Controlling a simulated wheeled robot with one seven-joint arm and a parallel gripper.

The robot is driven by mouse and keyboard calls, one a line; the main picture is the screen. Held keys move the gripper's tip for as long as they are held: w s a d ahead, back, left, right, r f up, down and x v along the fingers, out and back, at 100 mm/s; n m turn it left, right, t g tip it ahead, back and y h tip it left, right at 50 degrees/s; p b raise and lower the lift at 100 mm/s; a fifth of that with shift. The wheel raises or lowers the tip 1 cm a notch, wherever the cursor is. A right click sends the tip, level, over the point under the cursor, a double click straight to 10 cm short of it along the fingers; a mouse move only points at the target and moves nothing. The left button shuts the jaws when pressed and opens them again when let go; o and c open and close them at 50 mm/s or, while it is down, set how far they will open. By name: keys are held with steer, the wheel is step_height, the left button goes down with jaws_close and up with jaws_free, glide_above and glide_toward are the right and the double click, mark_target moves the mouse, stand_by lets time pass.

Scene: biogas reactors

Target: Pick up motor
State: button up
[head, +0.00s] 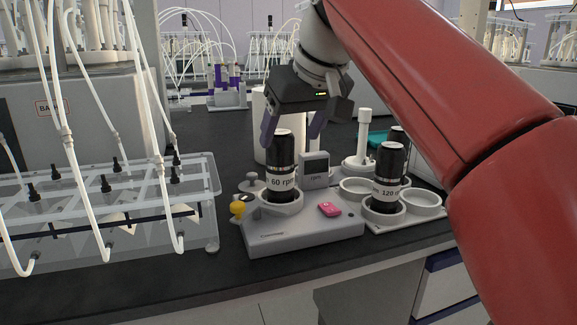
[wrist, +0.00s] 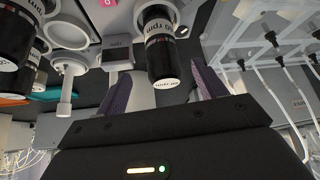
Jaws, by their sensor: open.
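In the head view a black motor (head: 283,160) labelled 60 rpm stands upright in a round socket of a grey base unit (head: 310,232). A second black motor (head: 388,176) labelled 120 rpm stands in a holder to its right, with another dark cylinder (head: 399,140) partly hidden behind it. My gripper (head: 292,133) is open above and around the top of the 60 rpm motor, with purple finger pads. In the wrist view the 60 rpm motor (wrist: 160,48) shows just beyond the open fingers (wrist: 165,88), and I cannot tell if they touch it.
A clear tank (head: 110,215) with white tubes and black fittings stands at the left. A white tray (head: 425,203) with round holders lies right of the base unit. A small display (head: 315,170), a pink switch (head: 329,209) and a yellow knob (head: 238,208) sit close to the motor.

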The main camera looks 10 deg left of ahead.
mark_target(280, 152)
steer(key=b+x, duration=0.1)
steer(key=x, duration=0.5)
steer(key=shift+a+f, duration=0.1)
steer(key=shift+a, duration=0.2)
steer(key=c, duration=1.4)
